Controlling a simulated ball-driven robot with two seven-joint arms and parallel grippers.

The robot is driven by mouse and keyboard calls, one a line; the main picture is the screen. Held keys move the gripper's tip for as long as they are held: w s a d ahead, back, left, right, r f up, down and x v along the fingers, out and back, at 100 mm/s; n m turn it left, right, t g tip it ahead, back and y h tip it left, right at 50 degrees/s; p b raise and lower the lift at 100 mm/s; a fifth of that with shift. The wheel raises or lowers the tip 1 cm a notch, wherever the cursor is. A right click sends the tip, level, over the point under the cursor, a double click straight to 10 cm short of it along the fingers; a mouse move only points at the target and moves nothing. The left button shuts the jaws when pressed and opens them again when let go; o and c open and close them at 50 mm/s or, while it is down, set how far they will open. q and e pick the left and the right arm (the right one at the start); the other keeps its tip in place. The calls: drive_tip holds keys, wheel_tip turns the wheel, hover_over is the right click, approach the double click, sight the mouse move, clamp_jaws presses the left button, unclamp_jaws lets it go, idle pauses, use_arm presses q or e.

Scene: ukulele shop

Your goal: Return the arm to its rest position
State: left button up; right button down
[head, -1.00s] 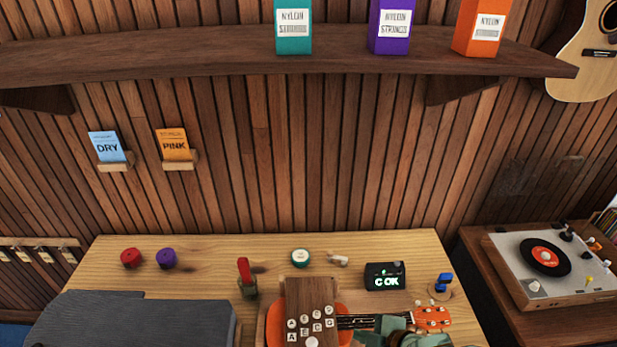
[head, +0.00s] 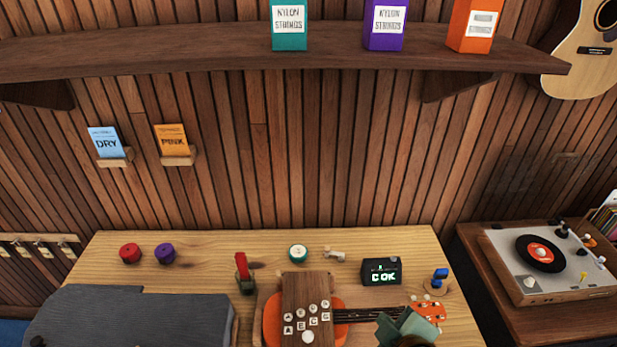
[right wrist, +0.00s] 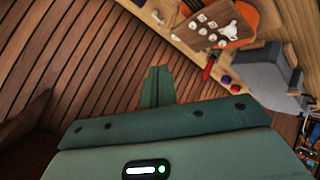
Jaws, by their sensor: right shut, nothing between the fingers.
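My right gripper (head: 408,322) shows at the lower edge of the head view, in front of the ukulele's neck and close to its headstock. Its green fingers are shut with nothing between them. The right wrist view shows its shut fingers (right wrist: 157,85) pointing toward the slatted wall and the bench. The orange ukulele (head: 272,325) lies on the wooden bench (head: 210,248), with a brown board of lettered buttons (head: 302,285) over its body. My left gripper is not in view.
A tuner reading "C OK" (head: 381,271), a blue item on a round base (head: 439,280), a red-handled tool (head: 243,272) and red and purple discs (head: 130,253) stand on the bench. A grey case (head: 130,318) fills the left front. A shelf (head: 180,55) hangs above.

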drive_tip(key=s+d+r+m+g+h, duration=0.1)
drive_tip(key=s+d+m+h, duration=0.2)
drive_tip(key=d, duration=0.4)
drive_tip(key=s+d+m+g+h, duration=0.1)
drive_tip(key=s+d+g+h, duration=0.15)
drive_tip(key=s+d, duration=0.45)
drive_tip(key=s+a+f+g+y+b, duration=0.15)
drive_tip(key=f+b, duration=0.45)
drive_tip(key=f, duration=1.4)
drive_tip(key=s+a+f+g+y+b, duration=0.1)
drive_tip(key=s+a+f+b, duration=0.35)
drive_tip(key=f, duration=1.65)
drive_tip(key=s+d+f+m+g+y+b, duration=0.1)
drive_tip(key=s+d+f+m+g+b, duration=0.2)
drive_tip(key=s+f+b, duration=0.5)
drive_tip(key=s+f, duration=0.9)
drive_tip(key=f, duration=0.3)
drive_tip(key=shift+s+f+y+b, duration=0.15)
drive_tip(key=shift+f+y+b, duration=0.15)
drive_tip(key=shift+y+b, duration=0.1)
